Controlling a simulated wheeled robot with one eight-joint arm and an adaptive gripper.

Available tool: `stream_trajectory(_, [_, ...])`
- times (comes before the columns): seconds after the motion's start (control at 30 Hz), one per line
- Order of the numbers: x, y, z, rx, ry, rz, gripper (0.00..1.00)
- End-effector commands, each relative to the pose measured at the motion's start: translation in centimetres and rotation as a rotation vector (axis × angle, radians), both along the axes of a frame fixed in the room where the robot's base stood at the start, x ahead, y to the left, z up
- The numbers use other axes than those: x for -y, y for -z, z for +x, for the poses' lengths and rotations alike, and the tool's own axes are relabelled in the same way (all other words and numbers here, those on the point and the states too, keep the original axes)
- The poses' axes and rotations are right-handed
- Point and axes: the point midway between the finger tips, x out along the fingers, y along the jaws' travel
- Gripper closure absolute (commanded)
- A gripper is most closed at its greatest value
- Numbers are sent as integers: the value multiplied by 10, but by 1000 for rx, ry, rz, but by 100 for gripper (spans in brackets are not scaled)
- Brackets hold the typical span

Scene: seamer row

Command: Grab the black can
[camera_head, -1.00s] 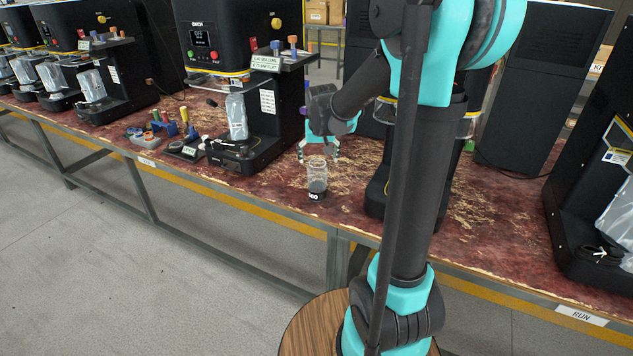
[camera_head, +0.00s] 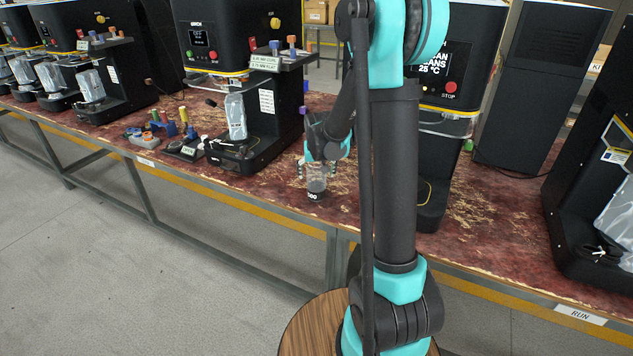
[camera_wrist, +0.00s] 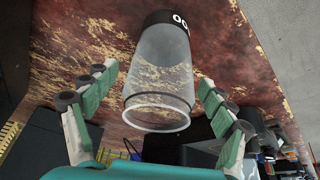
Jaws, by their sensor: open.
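A clear can with a black band at its base and white lettering (camera_head: 316,187) stands upright on the worn red bench top, near its front edge. In the wrist view the can (camera_wrist: 160,80) lies between my two fingers, its clear rim towards the palm and its black labelled end away. My gripper (camera_head: 318,170) is at the upper part of the can in the head view. In the wrist view my gripper (camera_wrist: 155,95) is open, with a gap visible on each side of the can. No finger appears to touch it.
A black seamer machine (camera_head: 240,75) stands left of the can, and another black machine (camera_head: 445,80) stands to the right, partly behind my arm. Small coloured tools (camera_head: 170,130) lie on the bench at left. Bare bench surrounds the can.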

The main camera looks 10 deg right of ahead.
Motion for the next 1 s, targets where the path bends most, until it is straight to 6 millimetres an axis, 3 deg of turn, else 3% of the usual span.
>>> stream_trajectory(0.2, [0, 0, 0, 0, 0, 0, 17])
stream_trajectory(0.6, [0, 0, 0, 0, 0, 0, 64])
stream_trajectory(1.0, [0, -7, 0, 0, 0, 0, 64])
